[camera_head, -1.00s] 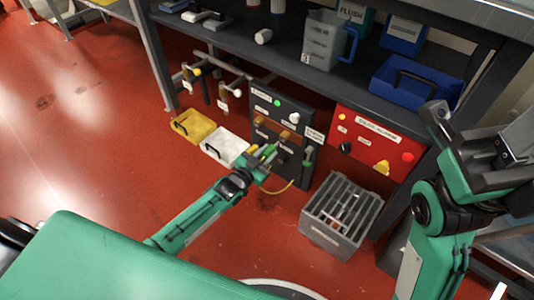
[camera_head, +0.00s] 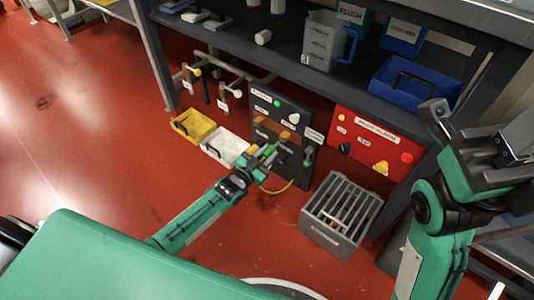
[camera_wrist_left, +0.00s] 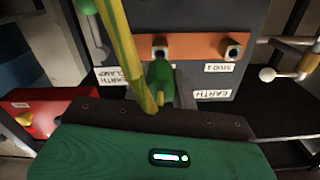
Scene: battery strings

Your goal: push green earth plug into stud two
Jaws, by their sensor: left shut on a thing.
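The green earth plug (camera_wrist_left: 160,76) is held between the fingers of my left gripper (camera_wrist_left: 164,88), with a yellow-green cable (camera_wrist_left: 122,45) rising from it. In the left wrist view the plug points at the left stud (camera_wrist_left: 160,52) on the orange bar (camera_wrist_left: 197,46). Its tip is at or just below that stud; I cannot tell whether it touches. The other stud (camera_wrist_left: 234,51) is bare, above a label reading STUD 1. In the head view the left gripper (camera_head: 268,153) is at the dark panel (camera_head: 291,112). My right gripper (camera_head: 470,130) is raised at the right, its jaw opening unclear.
A red box (camera_head: 374,143) stands right of the panel, and a grey slotted crate (camera_head: 341,210) is in front. Yellow (camera_head: 193,126) and white (camera_head: 225,146) trays lie left. A shelf (camera_head: 290,62) overhangs the panel.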

